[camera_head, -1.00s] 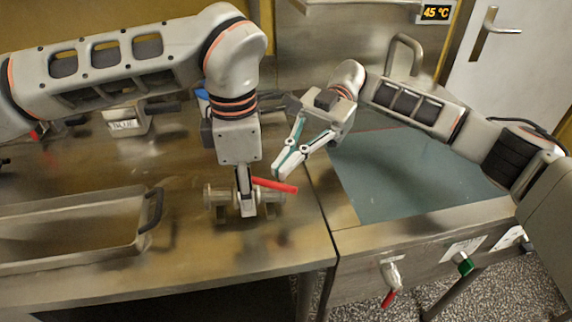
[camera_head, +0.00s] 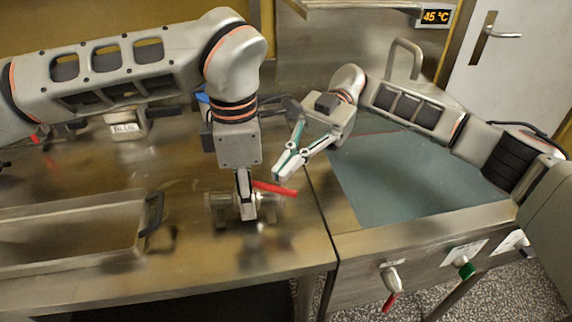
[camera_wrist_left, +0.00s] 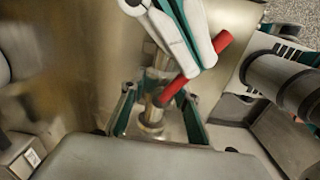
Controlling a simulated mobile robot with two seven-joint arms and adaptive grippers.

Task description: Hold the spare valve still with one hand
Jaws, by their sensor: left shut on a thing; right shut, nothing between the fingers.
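The spare valve (camera_head: 222,206) is a metal fitting with a red lever handle (camera_head: 274,188), lying on the steel table near its right end. My left gripper (camera_head: 248,212) points down from above and is shut on the valve's body, which it partly hides. The left wrist view shows the valve (camera_wrist_left: 152,112) between the fingers, its red handle (camera_wrist_left: 196,70) slanting up to the right. My right gripper (camera_head: 280,174) is shut and empty just above and behind the red handle. Its fingers also show in the left wrist view (camera_wrist_left: 205,55), very close to the handle; whether they touch is unclear.
An empty metal tray (camera_head: 145,225) with a dark handle stands on the left of the steel table (camera_head: 190,270). A labelled box (camera_head: 127,122) is behind it.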

